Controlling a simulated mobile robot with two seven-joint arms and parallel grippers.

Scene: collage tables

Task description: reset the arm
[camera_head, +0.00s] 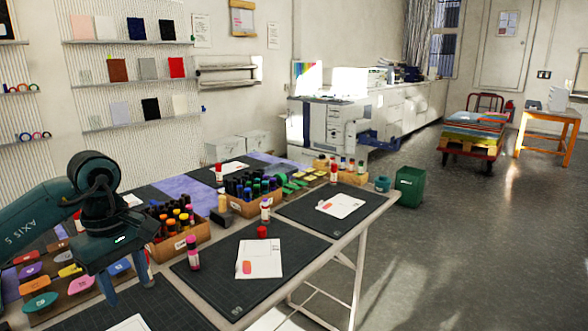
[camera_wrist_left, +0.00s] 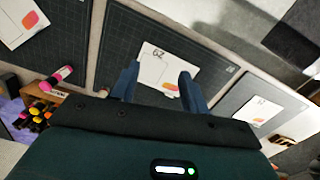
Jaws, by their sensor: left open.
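My left arm comes in from the left in the head view. Its gripper (camera_head: 127,283) points down above the left part of the table. The left wrist view shows the two blue fingers (camera_wrist_left: 159,82) apart, with nothing between them. Beyond the fingers, a white card (camera_wrist_left: 164,68) with an orange mark lies on a dark gridded mat (camera_wrist_left: 128,35). My right arm and gripper are not seen.
The table carries dark mats (camera_head: 215,285), a white card (camera_head: 262,259), a marker (camera_head: 193,252), and boxes of markers (camera_head: 178,245). Colored pieces (camera_head: 40,300) lie near my left gripper. Open floor (camera_head: 450,240) lies to the right, with a green bin (camera_head: 410,187).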

